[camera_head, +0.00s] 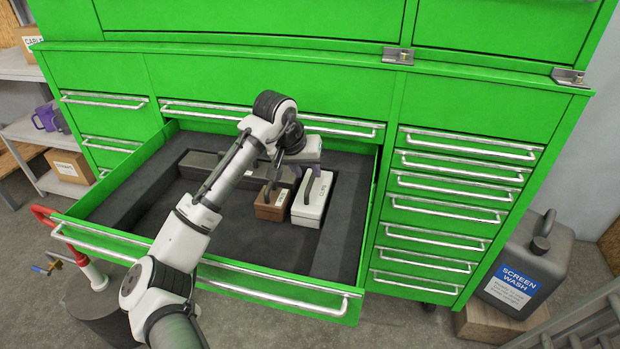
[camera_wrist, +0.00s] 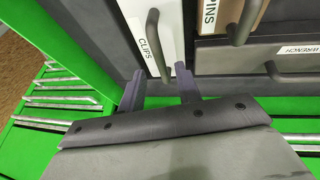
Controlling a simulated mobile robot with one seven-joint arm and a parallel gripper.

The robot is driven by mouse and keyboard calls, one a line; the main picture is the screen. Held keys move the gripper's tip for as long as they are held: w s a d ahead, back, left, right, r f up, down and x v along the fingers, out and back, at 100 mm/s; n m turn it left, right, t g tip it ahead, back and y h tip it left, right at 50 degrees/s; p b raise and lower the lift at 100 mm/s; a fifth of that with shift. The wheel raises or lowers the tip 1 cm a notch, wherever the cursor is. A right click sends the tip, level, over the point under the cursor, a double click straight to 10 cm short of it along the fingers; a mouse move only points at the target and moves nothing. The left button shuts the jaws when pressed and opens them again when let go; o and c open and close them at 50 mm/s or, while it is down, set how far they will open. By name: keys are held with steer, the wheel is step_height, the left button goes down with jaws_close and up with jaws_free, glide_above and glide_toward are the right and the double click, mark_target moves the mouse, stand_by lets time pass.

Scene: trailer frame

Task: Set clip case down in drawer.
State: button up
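The clip case (camera_head: 312,203) is a white box with a dark handle and a CLIPS label. It sits upright inside the open green drawer (camera_head: 205,273), on the dark lining, right of centre. In the wrist view the clip case (camera_wrist: 172,32) is at the top, its dark handle running down toward my fingers. My gripper (camera_wrist: 159,70) is open, with its two purple-grey fingers apart on either side of the handle's near end. I cannot tell whether either finger touches the handle. In the head view my gripper (camera_head: 306,168) is above the back end of the case.
A brown case (camera_head: 271,203) stands close on the clip case's left. A long dark case labelled WRENCH (camera_wrist: 285,52) lies behind. The drawer floor (camera_head: 240,240) is bare to the left and front.

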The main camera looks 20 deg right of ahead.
steer(key=b+v, duration=0.1)
steer(key=v, duration=0.7)
